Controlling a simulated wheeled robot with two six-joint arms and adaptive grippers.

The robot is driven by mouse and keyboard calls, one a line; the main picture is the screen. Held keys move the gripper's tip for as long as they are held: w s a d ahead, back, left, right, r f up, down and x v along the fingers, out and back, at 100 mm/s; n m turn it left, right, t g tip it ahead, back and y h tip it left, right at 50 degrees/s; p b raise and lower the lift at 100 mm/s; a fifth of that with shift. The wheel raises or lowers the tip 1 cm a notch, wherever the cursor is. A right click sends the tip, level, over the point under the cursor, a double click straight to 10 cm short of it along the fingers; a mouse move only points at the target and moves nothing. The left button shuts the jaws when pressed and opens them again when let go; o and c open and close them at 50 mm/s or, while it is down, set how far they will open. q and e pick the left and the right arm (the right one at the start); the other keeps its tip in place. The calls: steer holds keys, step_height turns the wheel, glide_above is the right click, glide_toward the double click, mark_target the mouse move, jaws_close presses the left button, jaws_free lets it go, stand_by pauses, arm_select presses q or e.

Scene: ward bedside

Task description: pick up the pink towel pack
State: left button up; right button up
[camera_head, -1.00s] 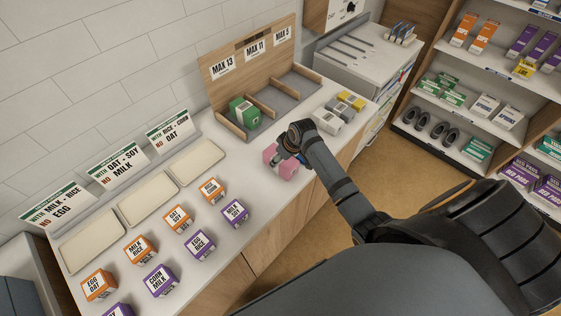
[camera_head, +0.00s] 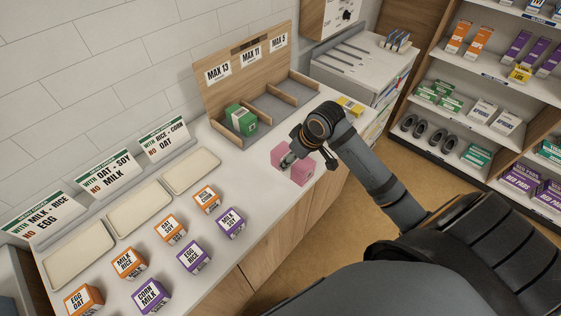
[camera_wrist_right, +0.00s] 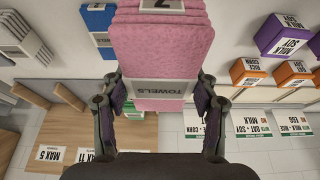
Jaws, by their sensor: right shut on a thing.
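The pink towel pack (camera_head: 303,173) is by the counter's front edge in the head view. My right gripper (camera_head: 288,159) is shut on it, with its wrist above and to the right. In the right wrist view the pink pack (camera_wrist_right: 160,45) with its "TOWELS" band sits between the two fingers of my right gripper (camera_wrist_right: 160,92). The pack looks raised off the counter, but the gap under it is hard to judge. My left gripper is in neither view.
A wooden divider (camera_head: 222,93) labelled MAX 13, MAX 11 and MAX 5 holds a green pack (camera_head: 240,117). Several orange and purple cartons (camera_head: 193,255) stand left on the counter (camera_head: 250,190), before beige trays (camera_head: 139,212). Stocked shelves (camera_head: 480,142) are at right.

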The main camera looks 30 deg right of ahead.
mark_target(306, 169)
steer(key=s+r, duration=0.1)
steer(key=s+r+p, duration=0.1)
steer(key=s, duration=0.1)
steer(key=s+d+p, duration=0.1)
steer(key=s, duration=0.1)
steer(key=shift+s+d+r, duration=0.1)
steer(key=shift+s+r, duration=0.05)
steer(key=shift+r, duration=0.25)
steer(key=shift+s+r+p, duration=0.15)
steer(key=shift+s+p, duration=0.25)
steer(key=shift+p, duration=0.25)
steer(key=shift+s, duration=0.35)
